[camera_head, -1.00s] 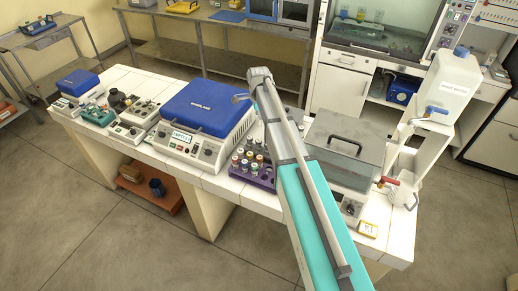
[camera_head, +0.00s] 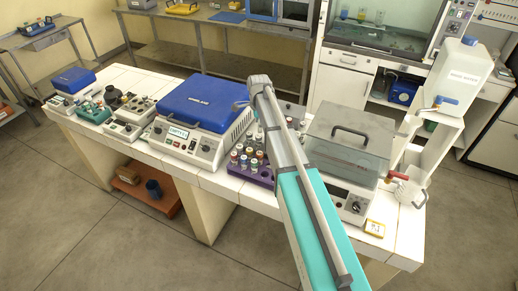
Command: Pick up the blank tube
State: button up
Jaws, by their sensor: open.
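A purple rack (camera_head: 262,181) stands on the white bench, left of my arm. It holds several capped tubes (camera_head: 244,160) with red, white and dark caps. At this size I cannot tell which tube is the blank one, and my arm covers the rack's right side. My arm reaches up across the middle of the view, and its far end lies above and behind the rack. A small grey-blue part juts left from that end. The gripper's fingers are hidden behind the arm, so I see no contact with any tube.
A blue-lidded machine (camera_head: 204,103) stands left of the rack. A clear-lidded bath (camera_head: 347,140) with a handle stands right of my arm. A yellow tag (camera_head: 374,228) lies at the bench's front right. A white container (camera_head: 462,75) stands raised at the right.

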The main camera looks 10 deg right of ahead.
aim_at(259, 136)
jog(key=shift+f+b, duration=0.55)
jog(key=shift+f, duration=0.25)
jog(key=shift+s+f+b, duration=0.1)
jog(key=shift+f+b, duration=2.5)
jog(key=c, duration=1)
